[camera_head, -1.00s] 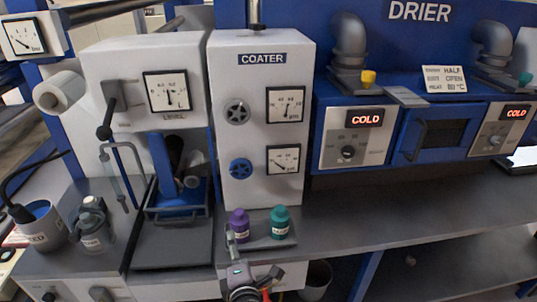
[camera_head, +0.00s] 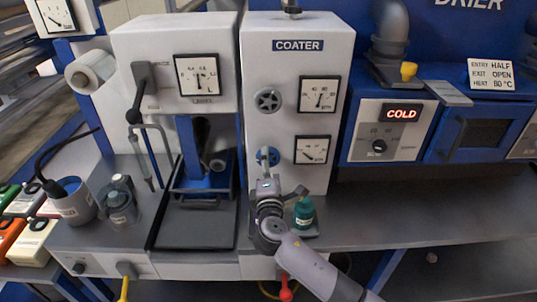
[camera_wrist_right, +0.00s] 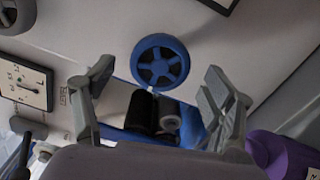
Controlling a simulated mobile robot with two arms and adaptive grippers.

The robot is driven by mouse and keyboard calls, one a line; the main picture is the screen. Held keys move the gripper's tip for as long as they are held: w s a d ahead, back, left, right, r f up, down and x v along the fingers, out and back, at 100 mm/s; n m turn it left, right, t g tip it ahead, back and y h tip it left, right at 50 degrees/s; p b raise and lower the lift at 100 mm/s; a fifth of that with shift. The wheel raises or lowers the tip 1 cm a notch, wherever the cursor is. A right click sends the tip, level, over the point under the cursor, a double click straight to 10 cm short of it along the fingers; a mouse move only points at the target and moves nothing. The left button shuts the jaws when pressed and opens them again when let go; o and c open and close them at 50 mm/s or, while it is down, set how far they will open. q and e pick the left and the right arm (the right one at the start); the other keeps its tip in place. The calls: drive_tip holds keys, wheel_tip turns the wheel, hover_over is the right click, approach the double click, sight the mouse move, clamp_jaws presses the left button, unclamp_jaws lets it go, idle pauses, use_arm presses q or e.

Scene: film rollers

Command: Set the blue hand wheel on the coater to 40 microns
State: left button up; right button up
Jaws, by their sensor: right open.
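The blue hand wheel (camera_head: 267,157) sits low on the front of the white coater (camera_head: 297,45), beside the lower gauge (camera_head: 312,150). In the right wrist view the blue wheel (camera_wrist_right: 160,61) shows whole, beyond and between my fingertips. My right gripper (camera_head: 278,190) is open and empty, just below and in front of the wheel, apart from it; its spread fingers also show in the right wrist view (camera_wrist_right: 160,90). The lower gauge's needle points to the upper left, but its figures are too small to read surely. My left gripper is not in view.
A grey hand wheel (camera_head: 267,101) and upper gauge (camera_head: 319,95) sit above. A lever (camera_head: 137,95) is on the left unit.

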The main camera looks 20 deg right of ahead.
drive_tip(key=x, duration=0.4)
drive_tip(key=shift+w, duration=0.1)
drive_tip(key=shift+c, duration=0.2)
drive_tip(key=shift+f, duration=0.1)
drive_tip(key=c, duration=1.1)
